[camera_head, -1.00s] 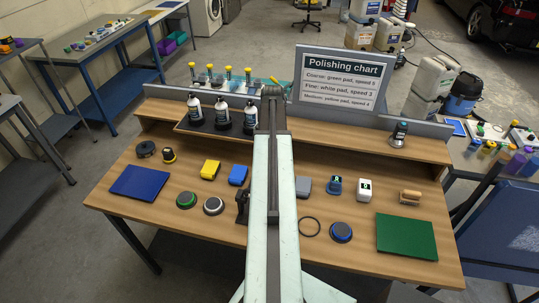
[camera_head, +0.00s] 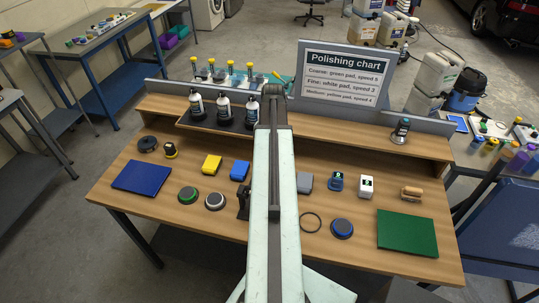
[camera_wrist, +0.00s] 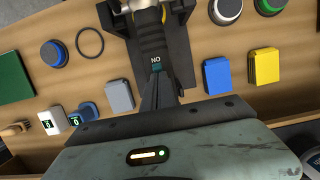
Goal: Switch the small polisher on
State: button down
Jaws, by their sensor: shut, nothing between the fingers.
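The small polisher (camera_wrist: 152,35) shows in the wrist view as a dark body on a black stand at the top middle. White letters on it read "NO" in this view, which is "ON" seen upside down, with a small teal patch just below them. My gripper (camera_wrist: 158,82) is shut and empty, its dark fingertips right by that patch. I cannot tell whether they touch it. In the head view, only a black part of the stand (camera_head: 243,202) shows left of my arm. My gripper is hidden behind my arm there.
Round pads, a yellow block (camera_head: 212,166), a grey block (camera_head: 305,182) and a black ring (camera_head: 311,222) lie around the stand. Bottles stand on a tray (camera_head: 186,121) on the shelf. A polishing chart (camera_head: 344,75) stands behind. The bench's front strip has bare wood.

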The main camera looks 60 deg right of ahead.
jog(key=p+v, duration=0.8)
jog(key=v, duration=0.1)
jog(key=shift+d+r+p, duration=0.2)
jog(key=shift+r+p, duration=0.15)
jog(key=w+a+f+n+g+b, duration=0.1)
jog(key=w+a+f+n+b, duration=0.25)
jog(key=w+a, duration=0.6)
jog(key=w+a+f+n+b, duration=0.2)
jog(key=w+a+f+b, duration=0.3)
jog(key=w+a, duration=0.4)
jog(key=w+a+f+n+h+b, duration=0.1)
jog(key=a+f+n+b, duration=0.1)
jog(key=a, duration=0.8)
jog(key=w+a+f+n+t+b, duration=0.1)
jog(key=a+f+n+b, duration=0.1)
jog(key=a, duration=0.8)
jog(key=w+a+f+n+h+b, duration=0.1)
jog(key=a+f+n+b, duration=0.2)
jog(key=a, duration=0.7)
jog(key=shift+w+a+f+n+t+h, duration=0.2)
jog(key=shift+w+f+n+t+h, duration=0.15)
jog(key=shift+n, duration=0.6)
